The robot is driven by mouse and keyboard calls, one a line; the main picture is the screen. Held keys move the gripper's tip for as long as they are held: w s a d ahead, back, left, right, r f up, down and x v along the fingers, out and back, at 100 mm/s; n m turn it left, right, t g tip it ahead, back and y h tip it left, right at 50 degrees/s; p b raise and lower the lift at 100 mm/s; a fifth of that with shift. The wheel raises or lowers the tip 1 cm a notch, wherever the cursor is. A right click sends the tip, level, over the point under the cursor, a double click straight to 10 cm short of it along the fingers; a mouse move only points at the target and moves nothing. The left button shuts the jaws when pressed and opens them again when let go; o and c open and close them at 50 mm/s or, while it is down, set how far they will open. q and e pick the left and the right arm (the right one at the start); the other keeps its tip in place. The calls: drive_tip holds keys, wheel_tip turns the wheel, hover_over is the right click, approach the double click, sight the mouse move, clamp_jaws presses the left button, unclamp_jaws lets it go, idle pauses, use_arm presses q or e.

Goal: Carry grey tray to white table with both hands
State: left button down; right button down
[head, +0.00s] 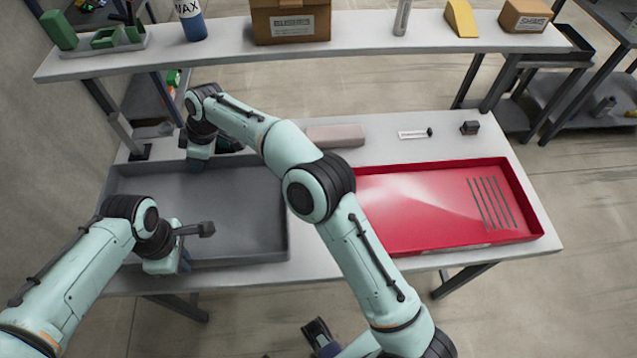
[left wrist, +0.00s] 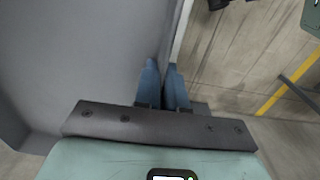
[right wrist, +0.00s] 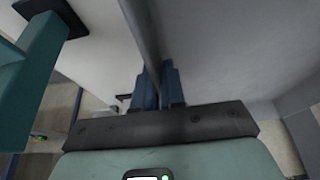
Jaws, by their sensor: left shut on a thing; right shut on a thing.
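The grey tray (head: 256,212) lies at the left end of the white table (head: 420,147). I cannot tell whether its base touches the tabletop. My left gripper (head: 184,262) is shut on the near wall of the tray. In the left wrist view, its blue fingers (left wrist: 163,85) pinch that wall, with the grey tray floor (left wrist: 80,50) to the left. My right gripper (head: 196,164) is shut on the far wall. In the right wrist view, its fingers (right wrist: 158,88) straddle the rim, with the tray's inside (right wrist: 225,45) to the right. The tray looks empty.
A red tray (head: 410,215) fills the table's right part. A pinkish-grey block (head: 335,136), a small label (head: 413,134) and a small black block (head: 470,128) lie behind it. A raised shelf (head: 360,30) with boxes and bottles spans the back.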

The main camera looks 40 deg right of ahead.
sight(205, 171)
use_arm(q)
drive_tip(key=shift+f, duration=0.1)
use_arm(e)
drive_tip(key=shift+a+f, duration=0.1)
